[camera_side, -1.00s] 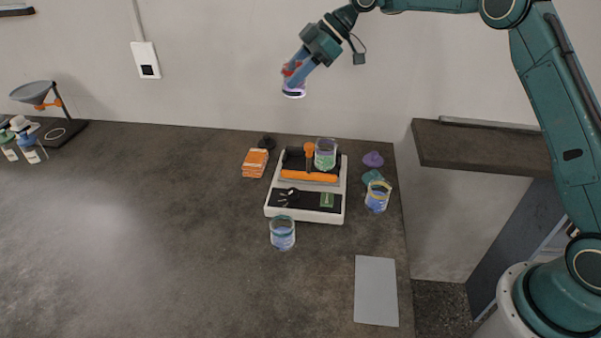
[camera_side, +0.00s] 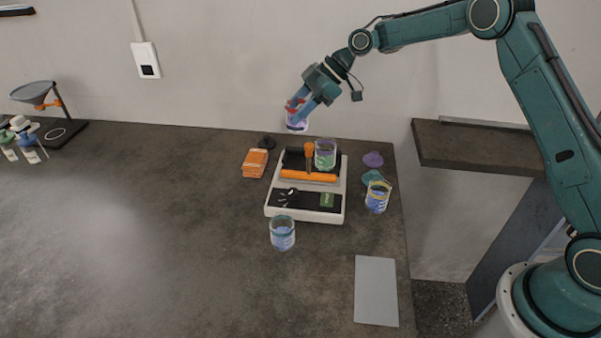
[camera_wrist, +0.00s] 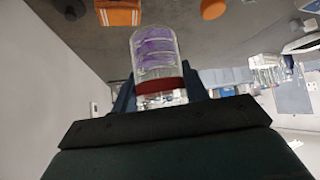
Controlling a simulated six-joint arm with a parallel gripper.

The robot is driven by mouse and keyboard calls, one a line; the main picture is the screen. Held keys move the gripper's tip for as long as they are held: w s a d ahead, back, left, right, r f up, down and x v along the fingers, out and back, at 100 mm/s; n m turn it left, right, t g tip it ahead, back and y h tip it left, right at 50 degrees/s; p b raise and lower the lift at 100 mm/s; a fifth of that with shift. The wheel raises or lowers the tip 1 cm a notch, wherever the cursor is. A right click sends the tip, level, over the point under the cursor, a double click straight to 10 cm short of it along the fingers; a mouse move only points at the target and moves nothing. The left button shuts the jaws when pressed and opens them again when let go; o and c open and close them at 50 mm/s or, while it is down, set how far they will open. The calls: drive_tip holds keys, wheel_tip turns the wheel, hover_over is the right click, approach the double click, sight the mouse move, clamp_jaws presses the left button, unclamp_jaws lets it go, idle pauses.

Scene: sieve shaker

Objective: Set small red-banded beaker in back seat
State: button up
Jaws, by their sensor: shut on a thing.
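My gripper (camera_side: 304,99) is shut on the small red-banded beaker (camera_side: 297,118), holding it in the air above and behind the shaker. In the wrist view the beaker (camera_wrist: 158,60) shows its red band near the jaws and purple contents. The sieve shaker (camera_side: 305,205) is a white-edged unit on the bench with a dark platform, an orange bar (camera_side: 309,176) and an orange knob (camera_side: 309,152). A green-banded beaker (camera_side: 325,155) stands at the platform's right side. The platform's back left part (camera_side: 292,160) looks dark and empty; the exact seat outlines are too small to tell.
A beaker with blue contents (camera_side: 282,234) stands in front of the shaker. A yellow-rimmed beaker (camera_side: 377,197) stands to its right, near purple and teal lumps (camera_side: 373,160). An orange stack (camera_side: 255,163) and a black knob (camera_side: 267,142) lie left. The bench's left middle is clear.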

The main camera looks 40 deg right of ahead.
drive_tip(key=shift+f, duration=5.4)
drive_tip(key=shift+f, duration=0.15)
drive_tip(key=o, duration=1.1)
drive_tip(key=shift+d+r, duration=0.1)
drive_tip(key=shift+r, duration=0.15)
drive_tip(key=v, duration=1.1)
drive_tip(key=shift+d+r, duration=0.25)
drive_tip(key=shift+r, duration=0.05)
drive_tip(key=shift+s+r, duration=0.1)
drive_tip(key=shift+s, duration=0.1)
